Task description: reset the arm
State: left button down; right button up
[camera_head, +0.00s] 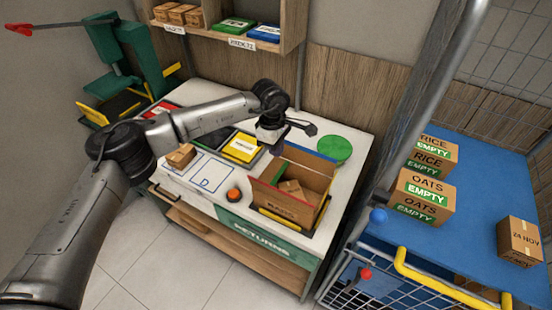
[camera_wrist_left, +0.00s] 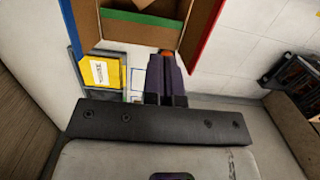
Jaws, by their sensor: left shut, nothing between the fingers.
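My left arm reaches in from the left in the head view, over the white counter. My left gripper (camera_head: 311,129) is above the back part of the counter, behind the open cardboard box (camera_head: 313,177). It is shut and empty. In the left wrist view the closed dark fingers (camera_wrist_left: 166,66) show in the middle, with the open box (camera_wrist_left: 110,26) beyond them. The fingers hold nothing. My right gripper is not in view.
A green disc (camera_head: 335,149) lies right of the gripper. An orange button (camera_head: 234,195) and a yellow packet (camera_head: 241,147) are on the counter. A green press (camera_head: 125,55) stands left. A shelf (camera_head: 292,30) hangs behind.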

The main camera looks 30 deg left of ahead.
pick_arm(q)
jog(key=shift+r, duration=0.65)
